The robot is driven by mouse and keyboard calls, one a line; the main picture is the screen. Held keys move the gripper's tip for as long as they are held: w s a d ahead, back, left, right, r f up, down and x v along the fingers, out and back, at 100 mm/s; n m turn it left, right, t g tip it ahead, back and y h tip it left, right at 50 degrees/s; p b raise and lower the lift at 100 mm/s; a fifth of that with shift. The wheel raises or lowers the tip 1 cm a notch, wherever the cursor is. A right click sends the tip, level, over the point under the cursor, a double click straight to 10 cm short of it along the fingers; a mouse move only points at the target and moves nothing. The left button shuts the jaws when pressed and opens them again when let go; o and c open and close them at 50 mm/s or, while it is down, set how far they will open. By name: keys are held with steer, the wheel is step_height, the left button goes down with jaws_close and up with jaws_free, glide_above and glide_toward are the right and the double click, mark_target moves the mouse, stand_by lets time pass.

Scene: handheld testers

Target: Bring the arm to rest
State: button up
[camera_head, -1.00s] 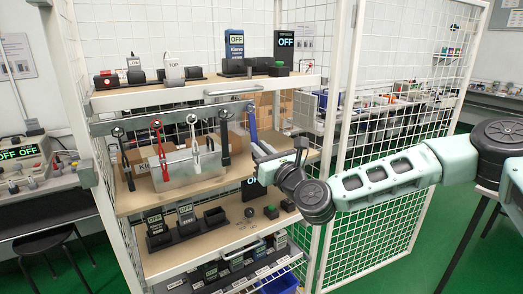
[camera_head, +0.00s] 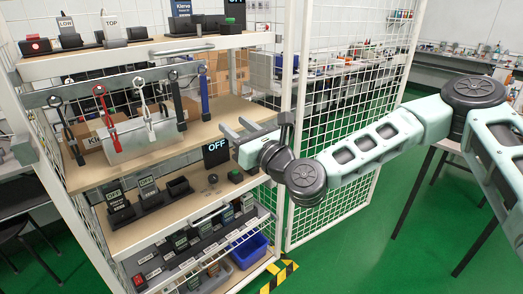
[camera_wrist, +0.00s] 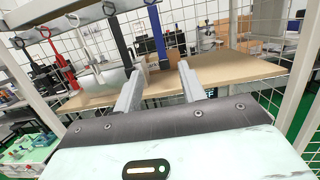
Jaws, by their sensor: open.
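My gripper (camera_head: 236,130) is in front of the middle shelf (camera_head: 228,112), at its right part, pointing toward the shelf. Its two fingers are apart with nothing between them; they also show spread in the wrist view (camera_wrist: 158,90). My arm reaches in from the right, raised above the green floor. A blue-handled tool (camera_head: 205,95) hangs from the rail beyond my gripper, and a black-handled one (camera_head: 178,100) hangs to its left. In the wrist view the blue handle (camera_wrist: 159,35) stands beyond the fingers, apart from them.
Red-handled (camera_head: 107,118) and white-handled (camera_head: 147,110) tools hang farther left, before a metal box (camera_head: 150,137). Testers in black holders (camera_head: 148,196) stand on the shelf below. A blue bin (camera_head: 248,250) sits at the bottom. A mesh door (camera_head: 335,130) stands open at the right.

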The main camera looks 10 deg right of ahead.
steer(key=b+v, duration=0.1)
steer(key=v, duration=0.8)
steer(key=s+a+f+n+g+p, duration=0.1)
steer(key=s+a+f+n+g, duration=0.45)
steer(key=n, duration=0.55)
steer(key=s+a+f+n+g+p, duration=0.1)
steer(key=s+a+f+n+g, duration=0.1)
steer(key=s+f+n+g, duration=0.55)
steer(key=s+d+r+n+g+h+p, duration=0.3)
steer(key=s+d+r+n+h, duration=0.7)
steer(key=n, duration=0.8)
steer(key=s+d+r, duration=0.2)
steer(key=d, duration=0.2)
steer(key=shift+s+d+g+h, duration=0.3)
steer(key=shift+s, duration=0.1)
steer(key=shift+c, duration=0.5)
